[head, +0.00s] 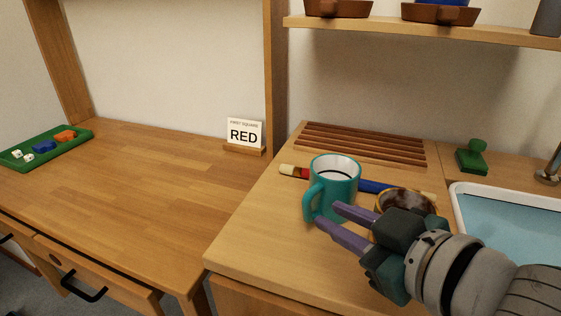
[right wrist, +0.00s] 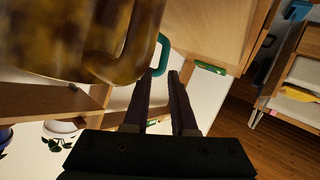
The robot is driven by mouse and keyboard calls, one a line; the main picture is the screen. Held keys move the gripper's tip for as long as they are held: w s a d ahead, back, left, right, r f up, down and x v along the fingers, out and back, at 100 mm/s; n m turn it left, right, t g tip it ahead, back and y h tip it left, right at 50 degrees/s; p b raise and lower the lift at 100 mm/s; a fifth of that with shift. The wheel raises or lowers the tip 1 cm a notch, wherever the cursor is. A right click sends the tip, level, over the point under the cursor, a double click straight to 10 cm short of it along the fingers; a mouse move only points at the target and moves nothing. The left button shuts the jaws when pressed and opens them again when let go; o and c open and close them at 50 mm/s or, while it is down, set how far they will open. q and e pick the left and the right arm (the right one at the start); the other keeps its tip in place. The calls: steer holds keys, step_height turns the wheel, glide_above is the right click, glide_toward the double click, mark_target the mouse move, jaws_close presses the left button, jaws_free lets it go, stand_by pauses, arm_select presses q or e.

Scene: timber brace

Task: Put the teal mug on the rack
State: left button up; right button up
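The teal mug (head: 344,190) stands upright on the right-hand wooden counter in the head view, its handle toward the front left. The rack (head: 362,145), a low reddish-brown slatted one, lies behind it and looks empty. My right gripper (head: 329,214) reaches in from the lower right, its two purple fingers apart at the mug's front, near the handle. In the right wrist view, the teal handle (right wrist: 162,50) shows just past the fingertips (right wrist: 160,76); I cannot tell if they touch it. Most of the mug is hidden there. My left gripper is not in view.
A brown mug (head: 404,199) stands close behind my right gripper; a brown mug (right wrist: 85,40) looms large in the wrist view. A blue-and-red rod (head: 378,187) lies behind the teal mug. A green stamp (head: 472,157), blue basin (head: 510,225) and overhead shelf (head: 430,32) are nearby.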

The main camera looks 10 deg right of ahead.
mark_target(311, 208)
steer(key=shift+w+a+f, duration=0.1)
steer(key=shift+w+f, duration=0.2)
steer(key=shift+w, duration=0.05)
steer(key=b+x, duration=0.1)
steer(key=x, duration=0.3)
steer(key=shift+w+f+b, duration=0.1)
steer(key=shift+f+b, duration=0.1)
steer(key=shift+b, duration=0.15)
jaws_close()
stand_by(0.8)
